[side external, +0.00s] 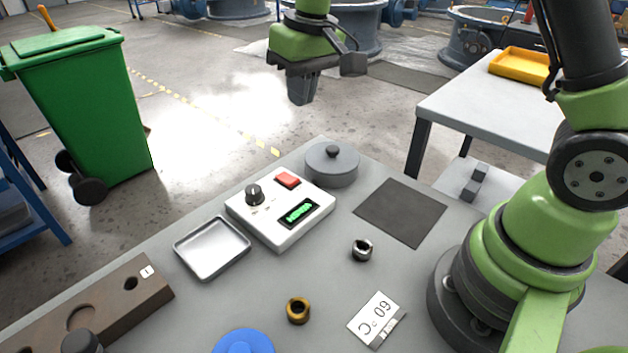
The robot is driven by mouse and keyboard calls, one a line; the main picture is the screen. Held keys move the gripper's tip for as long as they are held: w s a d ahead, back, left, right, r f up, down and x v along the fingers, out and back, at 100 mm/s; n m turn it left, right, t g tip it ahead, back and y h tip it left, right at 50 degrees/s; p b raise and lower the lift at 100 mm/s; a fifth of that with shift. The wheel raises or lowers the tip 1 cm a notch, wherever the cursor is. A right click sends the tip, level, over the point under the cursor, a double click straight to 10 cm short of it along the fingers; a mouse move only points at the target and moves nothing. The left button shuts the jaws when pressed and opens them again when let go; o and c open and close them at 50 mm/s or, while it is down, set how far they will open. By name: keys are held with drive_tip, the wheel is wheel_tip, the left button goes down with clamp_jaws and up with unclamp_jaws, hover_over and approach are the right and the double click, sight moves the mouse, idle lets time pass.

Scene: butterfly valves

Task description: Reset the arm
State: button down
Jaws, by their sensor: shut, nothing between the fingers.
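My gripper (302,92) hangs at the top middle of the side view, pointing down, with its fingers shut and nothing held. It is above and beyond the far edge of the grey table (300,265), clear of everything on it. My green and black arm rises from its base at the right of the table; the upper links run out of the frame.
The table holds a white control box (280,210), a lidded grey pot (332,165), a metal tray (212,247), a dark mat (401,212), a steel ring (362,249), a brass ring (298,310), a label card (377,319) and a brown holed block (100,305). A green bin (80,110) stands left.

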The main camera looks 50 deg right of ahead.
drive_tip(key=s+r+m+t, duration=0.1)
drive_tip(key=s+r+t, duration=0.2)
drive_tip(key=s+r, duration=0.7)
drive_tip(key=s+m+t+y, duration=0.1)
drive_tip(key=s+t, duration=0.1)
drive_tip(key=s, duration=0.9)
drive_tip(key=shift+a+m, duration=0.4)
drive_tip(key=shift+a, duration=0.05)
drive_tip(key=w+f+n+g, duration=0.2)
drive_tip(key=w, duration=1.1)
drive_tip(key=w+d+f+n+g+h, duration=0.1)
drive_tip(key=w+f+n+g, duration=0.1)
drive_tip(key=w+f, duration=0.7)
drive_tip(key=shift+w+f+h, duration=0.3)
drive_tip(key=shift+f, duration=0.65)
drive_tip(key=shift+f, duration=0.1)
